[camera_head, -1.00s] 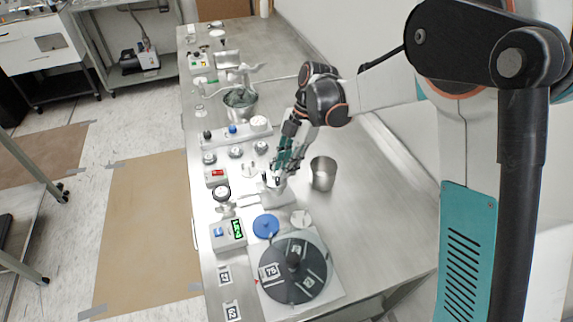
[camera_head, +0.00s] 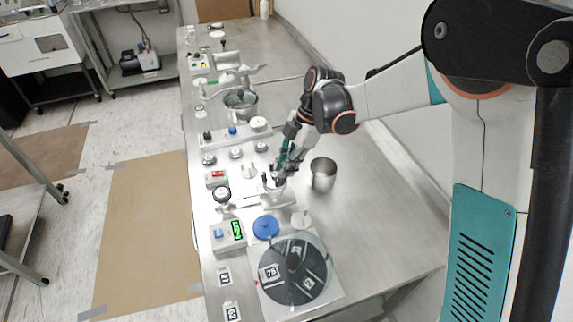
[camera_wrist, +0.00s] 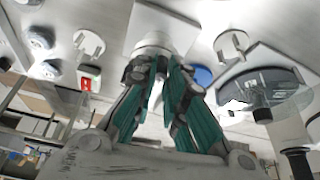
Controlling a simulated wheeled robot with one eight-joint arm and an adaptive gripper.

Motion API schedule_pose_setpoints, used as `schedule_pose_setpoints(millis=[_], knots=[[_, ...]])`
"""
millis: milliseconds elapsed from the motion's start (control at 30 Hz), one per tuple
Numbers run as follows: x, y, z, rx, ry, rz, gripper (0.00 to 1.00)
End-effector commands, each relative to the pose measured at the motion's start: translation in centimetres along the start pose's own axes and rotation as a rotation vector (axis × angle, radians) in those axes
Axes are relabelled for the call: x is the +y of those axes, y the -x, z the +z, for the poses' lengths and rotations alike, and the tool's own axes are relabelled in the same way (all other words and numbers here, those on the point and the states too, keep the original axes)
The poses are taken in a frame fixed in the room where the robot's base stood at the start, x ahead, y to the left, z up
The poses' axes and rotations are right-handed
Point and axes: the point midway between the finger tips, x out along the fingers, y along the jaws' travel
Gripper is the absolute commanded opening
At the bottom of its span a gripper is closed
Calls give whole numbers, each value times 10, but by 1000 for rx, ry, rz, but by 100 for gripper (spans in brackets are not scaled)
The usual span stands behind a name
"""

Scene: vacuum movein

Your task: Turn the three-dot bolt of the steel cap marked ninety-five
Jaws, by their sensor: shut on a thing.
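My gripper (camera_head: 277,181) points down at a pale fitting on a light base block (camera_head: 262,197) near the middle of the bench. In the wrist view my gripper (camera_wrist: 165,60) is shut on a pale round piece (camera_wrist: 153,42), its fingers close on both sides. The fingers cover much of this piece, and I see no dots or number on it. Small round steel pieces (camera_head: 235,152) stand in a row beyond the gripper. I cannot read ninety-five anywhere, so I cannot tell which piece is that cap.
A steel cup (camera_head: 322,174) stands close right of the gripper. The bench's right side is mostly clear.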

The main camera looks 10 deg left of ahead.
Motion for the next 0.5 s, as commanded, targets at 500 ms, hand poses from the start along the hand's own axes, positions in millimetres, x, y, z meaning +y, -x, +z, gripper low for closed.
schedule_pose_setpoints(millis=[500], knots=[[-3,0,-1,0,-406,170,0]])
